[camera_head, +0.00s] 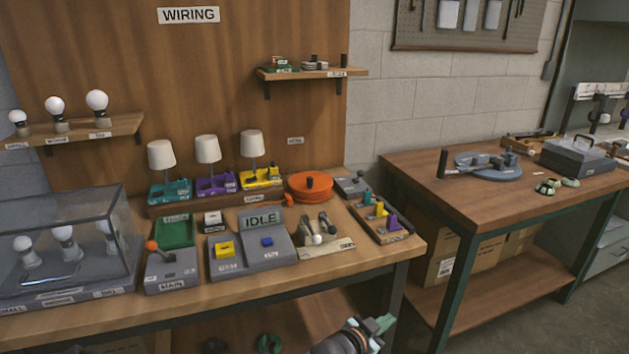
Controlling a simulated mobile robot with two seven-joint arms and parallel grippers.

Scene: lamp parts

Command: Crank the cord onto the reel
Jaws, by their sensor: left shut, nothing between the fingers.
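An orange cord reel (309,187) lies flat at the back right of the wiring bench, with a dark knob standing up near its middle. Some orange cord shows at the reel's left side, by a small label. My left gripper (384,322) is shut and empty. It is low in front of the bench's front edge, well apart from the reel. My right gripper is not in view.
Three small lamps (208,150) stand left of the reel. A grey console reading IDLE (262,221), a lever box (171,270) and a parts tray (382,217) sit nearby. A glass case (66,245) fills the bench's left end. A second workbench (480,205) stands right.

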